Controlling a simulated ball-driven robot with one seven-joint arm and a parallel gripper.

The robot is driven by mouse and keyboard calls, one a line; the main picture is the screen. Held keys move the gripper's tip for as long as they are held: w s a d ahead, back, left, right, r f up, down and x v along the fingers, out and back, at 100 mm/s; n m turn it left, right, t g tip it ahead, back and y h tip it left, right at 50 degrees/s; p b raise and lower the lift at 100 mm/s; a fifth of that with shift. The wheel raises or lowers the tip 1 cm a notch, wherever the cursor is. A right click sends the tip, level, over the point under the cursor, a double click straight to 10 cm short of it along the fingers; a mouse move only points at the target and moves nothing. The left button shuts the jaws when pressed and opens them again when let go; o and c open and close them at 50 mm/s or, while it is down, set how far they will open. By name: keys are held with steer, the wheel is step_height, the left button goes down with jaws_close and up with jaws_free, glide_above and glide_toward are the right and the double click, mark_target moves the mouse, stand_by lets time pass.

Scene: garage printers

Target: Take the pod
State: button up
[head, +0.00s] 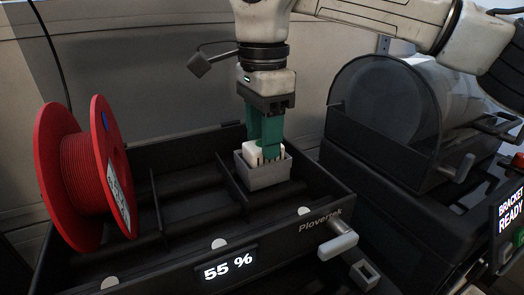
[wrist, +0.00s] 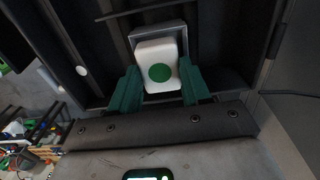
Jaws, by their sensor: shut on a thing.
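The pod is a small white block (head: 251,152) that sits in a grey open-topped box in the right part of the black drawer. In the wrist view the white pod (wrist: 158,68) shows a green disc on its face and stands between the two green fingers. My gripper (head: 266,150) reaches straight down into the grey box (head: 266,176) and is shut on the pod. It also shows in the wrist view (wrist: 155,92). The pod's lower part is hidden by the box walls.
A red spool (head: 68,165) stands in the drawer's left part. Dividers split the black drawer (head: 180,262), whose front shows "55 %" and a light handle (head: 338,246). A machine with a clear drum (head: 385,105) stands at right, beside a "BRACKET READY" screen (head: 509,222).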

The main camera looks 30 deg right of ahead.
steer(key=shift+r+p, duration=1.25)
steer(key=shift+r, duration=0.35)
